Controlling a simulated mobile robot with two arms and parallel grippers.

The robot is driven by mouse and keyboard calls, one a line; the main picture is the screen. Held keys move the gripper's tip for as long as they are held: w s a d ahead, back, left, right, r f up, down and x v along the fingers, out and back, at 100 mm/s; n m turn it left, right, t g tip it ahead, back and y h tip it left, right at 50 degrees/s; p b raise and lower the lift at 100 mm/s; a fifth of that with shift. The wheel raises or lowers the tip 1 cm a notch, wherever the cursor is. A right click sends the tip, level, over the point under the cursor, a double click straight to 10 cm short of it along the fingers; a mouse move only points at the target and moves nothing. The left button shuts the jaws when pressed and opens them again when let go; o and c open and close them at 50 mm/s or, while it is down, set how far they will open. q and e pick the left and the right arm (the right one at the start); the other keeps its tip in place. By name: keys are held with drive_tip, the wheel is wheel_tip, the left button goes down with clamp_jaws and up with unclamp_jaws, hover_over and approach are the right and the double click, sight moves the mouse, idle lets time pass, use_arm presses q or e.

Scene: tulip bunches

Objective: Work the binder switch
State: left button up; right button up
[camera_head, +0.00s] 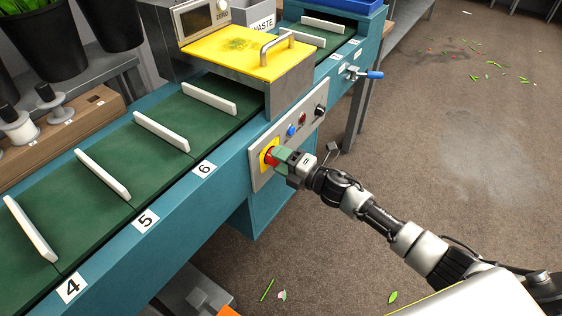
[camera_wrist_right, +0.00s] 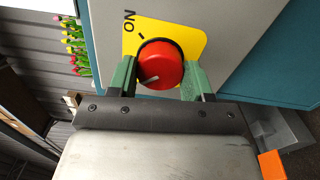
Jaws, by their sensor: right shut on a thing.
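The binder switch is a red round knob (camera_wrist_right: 160,64) on a yellow plate (camera_wrist_right: 196,28) marked ON. It is mounted on a grey control panel (camera_head: 287,143) on the side of the teal conveyor. My right gripper (camera_head: 274,156) is shut on the knob, with one green finger on each side of it in the wrist view (camera_wrist_right: 158,78). The white pointer line on the knob slants toward the lower left in the wrist view, away from the tick by ON. In the head view the knob is partly hidden by the fingers. My left gripper is not in view.
The conveyor's green belt (camera_head: 92,218) has white dividers and numbered slots. A yellow-topped machine cover (camera_head: 238,50) stands over it. A blue button (camera_head: 291,131) and other controls sit beside the switch. A blue-handled lever (camera_head: 374,75) sticks out farther back. The floor at right is open.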

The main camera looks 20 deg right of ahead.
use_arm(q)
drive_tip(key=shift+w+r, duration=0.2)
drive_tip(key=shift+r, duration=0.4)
use_arm(e)
drive_tip(key=shift+f+n, duration=0.1)
drive_tip(key=shift+n, duration=0.4)
drive_tip(key=o, duration=0.9)
drive_tip(key=shift+o, duration=0.2)
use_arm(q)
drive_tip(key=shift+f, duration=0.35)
use_arm(e)
drive_tip(key=v, duration=1.1)
drive_tip(key=shift+w, duration=0.1)
